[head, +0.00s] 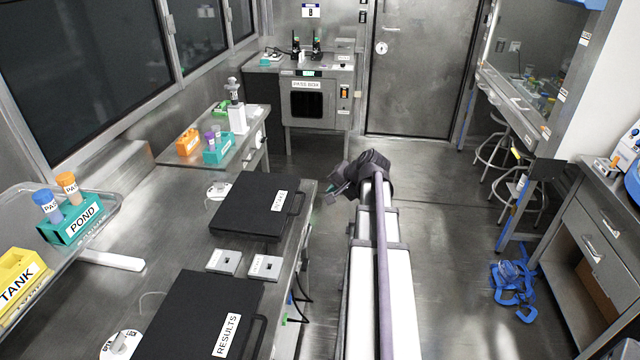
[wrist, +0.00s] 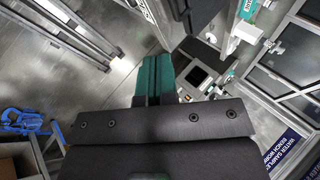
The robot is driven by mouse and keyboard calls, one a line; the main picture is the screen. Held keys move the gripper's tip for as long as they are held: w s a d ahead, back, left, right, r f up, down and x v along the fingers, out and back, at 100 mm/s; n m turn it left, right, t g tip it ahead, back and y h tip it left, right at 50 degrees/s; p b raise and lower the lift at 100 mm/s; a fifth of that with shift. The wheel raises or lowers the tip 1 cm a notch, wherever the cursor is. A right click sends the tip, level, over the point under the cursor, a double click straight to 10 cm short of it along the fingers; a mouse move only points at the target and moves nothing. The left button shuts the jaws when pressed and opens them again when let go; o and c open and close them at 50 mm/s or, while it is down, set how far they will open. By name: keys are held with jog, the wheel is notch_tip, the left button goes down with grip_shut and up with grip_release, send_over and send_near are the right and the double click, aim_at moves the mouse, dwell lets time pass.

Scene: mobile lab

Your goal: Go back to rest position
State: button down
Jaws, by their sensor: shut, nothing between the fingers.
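My gripper (head: 337,191) shows in the head view at the far end of my extended arm. It is over the aisle, just right of the bench and its black cases. In the wrist view my gripper's teal fingers (wrist: 153,80) lie side by side, shut, with nothing held between them. No object touches the gripper in either view.
The steel bench (head: 150,225) on the left carries a black case (head: 245,205), another labelled RESULTS (head: 180,318), and a teal POND rack (head: 75,222). The pass box (head: 305,104) stands at the back. Blue straps (head: 514,290) lie on the right floor; the middle aisle is clear.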

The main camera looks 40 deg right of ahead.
jog(key=shift+s+d+r, duration=0.1)
jog(key=shift+s+r, duration=0.05)
jog(key=shift+s, duration=0.1)
jog(key=s+a+f+n+g, duration=0.1)
jog(key=a+n, duration=0.3)
jog(key=a, duration=0.8)
jog(key=s+a+f+n+g+h, duration=0.1)
jog(key=s+a+n+g, duration=0.3)
jog(key=a, duration=0.9)
jog(key=s+a+f+n+g, duration=0.2)
jog(key=a+n, duration=0.3)
jog(key=a, duration=0.8)
jog(key=shift+s+a+f+g, duration=0.1)
jog(key=shift+s+a+g, duration=0.15)
jog(key=shift+s+g, duration=0.3)
jog(key=shift+w+a, duration=0.1)
